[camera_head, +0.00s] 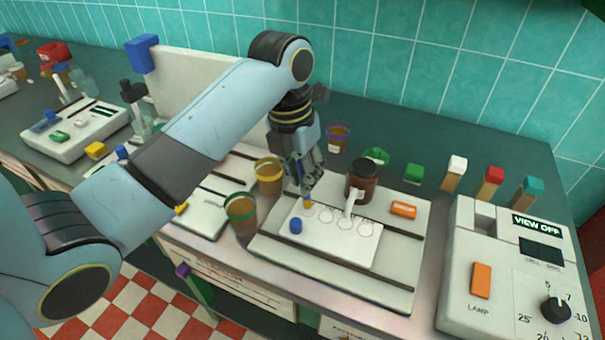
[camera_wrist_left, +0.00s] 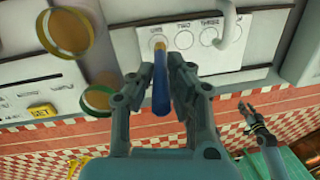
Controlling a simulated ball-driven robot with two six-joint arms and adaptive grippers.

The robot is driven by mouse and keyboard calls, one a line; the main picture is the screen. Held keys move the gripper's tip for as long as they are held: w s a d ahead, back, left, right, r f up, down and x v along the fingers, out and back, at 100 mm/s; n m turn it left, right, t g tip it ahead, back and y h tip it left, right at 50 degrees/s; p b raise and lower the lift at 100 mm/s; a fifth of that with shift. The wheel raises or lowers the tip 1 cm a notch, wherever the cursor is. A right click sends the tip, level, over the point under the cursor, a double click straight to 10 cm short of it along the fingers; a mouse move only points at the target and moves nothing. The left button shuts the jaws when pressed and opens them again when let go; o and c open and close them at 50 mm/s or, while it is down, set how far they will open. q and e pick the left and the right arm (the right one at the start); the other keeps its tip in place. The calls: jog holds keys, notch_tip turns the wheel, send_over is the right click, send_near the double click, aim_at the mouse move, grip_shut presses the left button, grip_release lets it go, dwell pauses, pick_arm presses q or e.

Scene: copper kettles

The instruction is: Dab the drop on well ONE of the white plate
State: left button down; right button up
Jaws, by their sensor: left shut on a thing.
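The white plate (camera_head: 335,248) lies on a pale slotted stage, with a row of ringed wells. In the left wrist view the well labels read ONE (camera_wrist_left: 154,31), TWO and THREE. My left gripper (camera_head: 308,190) is above the plate's left end, shut on a slim blue stick (camera_wrist_left: 161,88) with an orange-yellow tip (camera_head: 307,204). The tip points down at well ONE and overlaps its ring. I cannot tell whether it touches the plate. No drop can be made out. What looks like my right gripper (camera_wrist_left: 257,122) hangs low in the left wrist view, its jaws unclear.
A green-rimmed cup (camera_head: 241,213) and a yellow-rimmed cup (camera_head: 268,176) stand left. The lamp box (camera_head: 500,270) is right.

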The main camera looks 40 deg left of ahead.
pick_arm(q)
jog(key=shift+f+b, duration=0.6)
dwell(1.6)
notch_tip(320, 180, up, 7)
jog(key=p, duration=0.7)
jog(key=shift+r, duration=0.1)
dwell(0.4)
